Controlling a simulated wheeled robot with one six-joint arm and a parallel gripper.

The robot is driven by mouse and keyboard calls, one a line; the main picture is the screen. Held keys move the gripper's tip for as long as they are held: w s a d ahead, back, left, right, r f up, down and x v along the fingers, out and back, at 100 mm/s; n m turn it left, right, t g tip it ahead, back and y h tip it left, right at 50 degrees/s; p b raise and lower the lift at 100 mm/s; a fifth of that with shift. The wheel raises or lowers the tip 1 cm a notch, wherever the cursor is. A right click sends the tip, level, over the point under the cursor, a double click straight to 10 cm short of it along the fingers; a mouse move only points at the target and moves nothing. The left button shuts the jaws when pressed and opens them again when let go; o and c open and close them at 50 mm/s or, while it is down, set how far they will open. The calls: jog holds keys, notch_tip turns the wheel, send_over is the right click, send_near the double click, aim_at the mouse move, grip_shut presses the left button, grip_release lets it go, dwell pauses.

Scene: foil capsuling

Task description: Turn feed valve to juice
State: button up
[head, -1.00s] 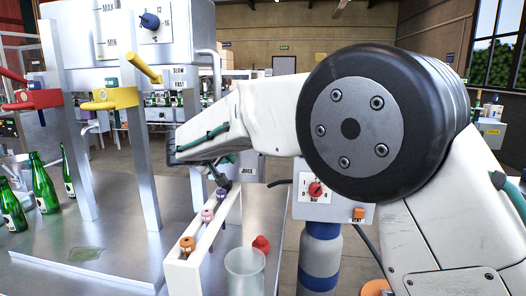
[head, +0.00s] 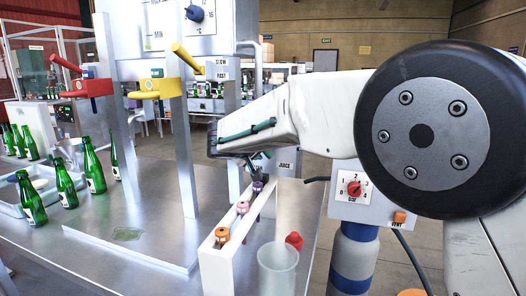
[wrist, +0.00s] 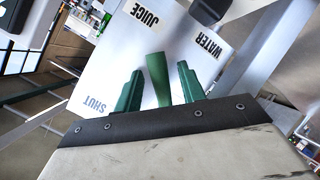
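The feed valve's green lever (wrist: 158,80) shows in the wrist view in front of a pale plate marked JUICE (wrist: 145,15), WATER (wrist: 205,45) and SHUT (wrist: 95,103). My gripper (wrist: 158,85) has its two dark green fingers apart, one on each side of the lever. A narrow gap shows on the left and a wider one on the right, so the lever is not clamped. The lever's pivot is hard to make out. In the head view the JUICE label (head: 286,164) shows just right of my wrist, which hides most of the valve.
A white rack (head: 215,262) with small coloured pieces and a clear cylinder (head: 278,270) stand below my wrist. A control box with a red knob (head: 354,188) is to the right. Red (head: 88,88) and yellow (head: 158,88) clamps and several green bottles (head: 65,185) are to the left.

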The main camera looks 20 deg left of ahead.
jog(key=shift+s, duration=0.1)
jog(key=v, duration=0.7)
jog(key=shift+s+r, duration=0.2)
jog(key=shift+s, duration=0.1)
